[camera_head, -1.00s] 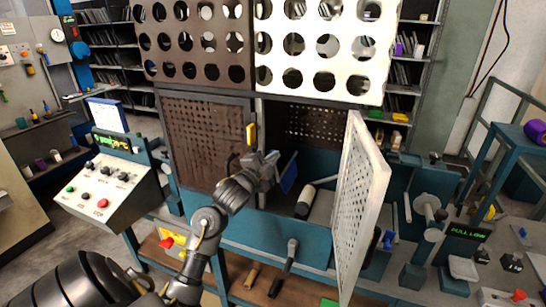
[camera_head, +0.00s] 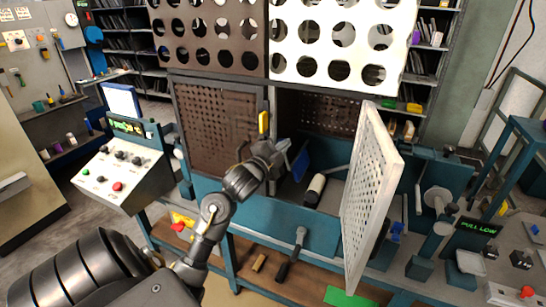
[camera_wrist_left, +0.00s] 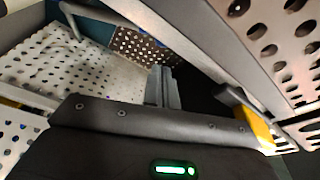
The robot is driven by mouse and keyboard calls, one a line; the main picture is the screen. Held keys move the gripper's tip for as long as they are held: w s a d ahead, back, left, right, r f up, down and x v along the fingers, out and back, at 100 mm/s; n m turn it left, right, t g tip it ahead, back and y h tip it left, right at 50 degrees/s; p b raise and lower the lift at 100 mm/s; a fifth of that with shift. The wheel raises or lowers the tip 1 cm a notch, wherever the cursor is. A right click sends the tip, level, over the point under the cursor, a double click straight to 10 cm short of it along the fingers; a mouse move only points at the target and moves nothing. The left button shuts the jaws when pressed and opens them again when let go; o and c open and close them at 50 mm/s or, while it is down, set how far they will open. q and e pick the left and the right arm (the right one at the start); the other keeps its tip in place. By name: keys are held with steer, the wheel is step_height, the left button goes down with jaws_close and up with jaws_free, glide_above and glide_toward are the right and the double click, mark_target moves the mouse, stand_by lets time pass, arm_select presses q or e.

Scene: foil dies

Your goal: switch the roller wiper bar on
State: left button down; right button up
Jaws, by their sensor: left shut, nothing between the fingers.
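My left gripper (camera_head: 290,158) is shut and empty at the machine's opening, between the closed brown perforated door (camera_head: 215,125) and the open white perforated door (camera_head: 370,190). Its fingers also show in the left wrist view (camera_wrist_left: 163,88), pointing into the dark opening. A dark cylinder with a pale end (camera_head: 315,188) lies inside, lower right of the gripper; I cannot tell whether it is the roller wiper bar. A blue flat part (camera_head: 299,164) shows just beyond the fingers. No switch clearly marked for the wiper bar is visible. My right gripper is not in view.
A yellow handle (camera_head: 263,122) stands close to my left gripper; a yellow part also shows in the left wrist view (camera_wrist_left: 257,128). A control panel (camera_head: 125,180) with knobs and buttons stands left. A "PULL LOW" display (camera_head: 478,226) is at the right. The open white door limits room rightward.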

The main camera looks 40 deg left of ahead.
arm_select(q)
steer(key=s+d+b, duration=0.2)
steer(key=s+d, duration=0.1)
steer(key=s, duration=0.7)
steer(key=shift+s+b, duration=0.15)
steer(key=shift+b, duration=0.2)
steer(key=shift+d+f, duration=0.1)
